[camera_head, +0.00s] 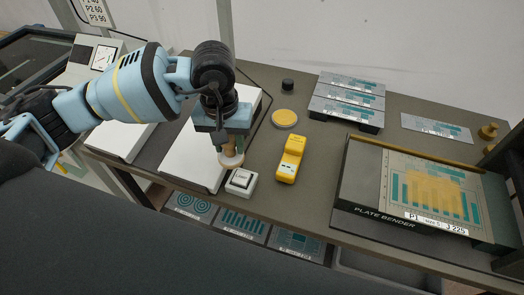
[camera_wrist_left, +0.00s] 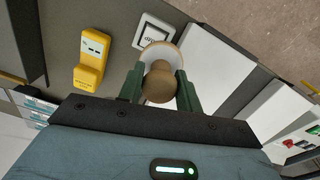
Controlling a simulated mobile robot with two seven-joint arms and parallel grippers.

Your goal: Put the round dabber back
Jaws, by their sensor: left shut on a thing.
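My left gripper (camera_head: 232,141) is shut on the round dabber (camera_head: 231,161), which has a tan, turned wooden handle. It hangs with its pale round end down, just above or behind the small white switch box (camera_head: 241,181); I cannot tell if they touch. In the left wrist view the dabber (camera_wrist_left: 159,83) sits between the two green fingers of the gripper (camera_wrist_left: 160,92), its pale disc beyond them, partly over the switch box (camera_wrist_left: 155,38). A flat round yellow dish (camera_head: 285,118) lies on the bench behind. My right gripper is not in view.
A yellow handheld device (camera_head: 291,158) lies right of the switch box. A small black cylinder (camera_head: 288,84) stands behind the dish. A white panel (camera_head: 188,165) is at left. The plate bender (camera_head: 343,200) fills the right side, with stacked plates (camera_head: 347,92) behind.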

